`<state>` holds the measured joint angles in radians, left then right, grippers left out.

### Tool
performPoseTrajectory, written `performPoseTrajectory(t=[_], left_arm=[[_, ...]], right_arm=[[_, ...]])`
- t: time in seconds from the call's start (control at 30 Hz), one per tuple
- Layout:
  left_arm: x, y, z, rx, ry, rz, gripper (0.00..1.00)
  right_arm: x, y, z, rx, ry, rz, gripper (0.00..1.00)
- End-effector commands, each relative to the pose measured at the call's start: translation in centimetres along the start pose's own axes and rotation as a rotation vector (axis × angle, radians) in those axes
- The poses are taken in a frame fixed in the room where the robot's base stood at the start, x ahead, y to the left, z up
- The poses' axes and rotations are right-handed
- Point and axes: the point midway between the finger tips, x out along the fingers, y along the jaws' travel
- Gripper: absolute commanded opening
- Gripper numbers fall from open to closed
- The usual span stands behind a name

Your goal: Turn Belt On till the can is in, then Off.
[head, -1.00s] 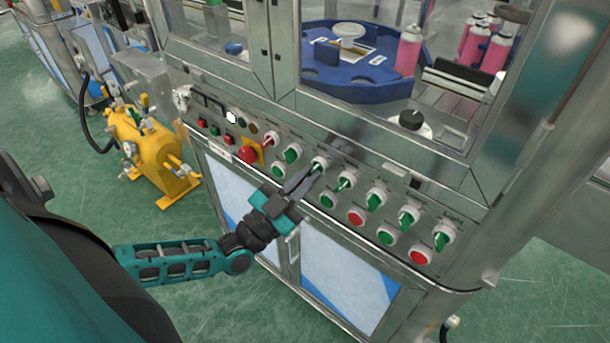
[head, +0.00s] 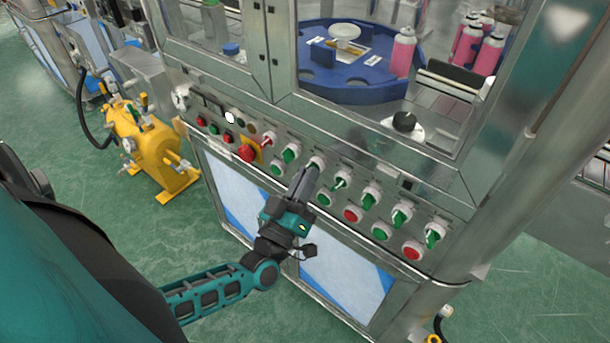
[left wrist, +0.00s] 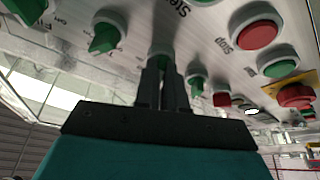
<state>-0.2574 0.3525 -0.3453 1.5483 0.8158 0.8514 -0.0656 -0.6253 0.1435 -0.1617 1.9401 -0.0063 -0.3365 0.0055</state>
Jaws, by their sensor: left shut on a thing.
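My left gripper (head: 305,184) is shut on a green selector knob (head: 316,163) with a pale collar, in the upper row of the machine's panel. In the left wrist view my fingers (left wrist: 163,90) close on the same knob (left wrist: 160,51). The fingers cover most of its handle, so its setting cannot be told, and its label is not readable. Behind the glass, a pink can (head: 403,52) stands at the right edge of the blue turntable (head: 345,92). Several more pink cans (head: 488,52) stand farther right. My right gripper is not in view.
Other green selector knobs (head: 370,196) flank the held one closely. Red and green push buttons (head: 353,214) sit below, and a red mushroom button (head: 247,153) lies left. A yellow tank unit (head: 150,150) stands on the floor at left. Open floor lies before the cabinet.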

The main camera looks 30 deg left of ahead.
Motion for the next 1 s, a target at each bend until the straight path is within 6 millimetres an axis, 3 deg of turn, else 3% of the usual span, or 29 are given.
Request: performPoseTrajectory(t=[0.7, 0.73, 1.0], left_arm=[[-0.08, 0.06, 0.11, -0.075, -0.004, -0.031, 0.0], [-0.08, 0.06, 0.11, -0.075, -0.004, -0.031, 0.12], [-0.03, 0.06, 0.05, -0.073, -0.002, -0.03, 0.35]], right_arm=[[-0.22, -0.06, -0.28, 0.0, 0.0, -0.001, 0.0], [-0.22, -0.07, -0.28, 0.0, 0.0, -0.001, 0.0], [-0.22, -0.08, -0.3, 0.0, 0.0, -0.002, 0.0]])
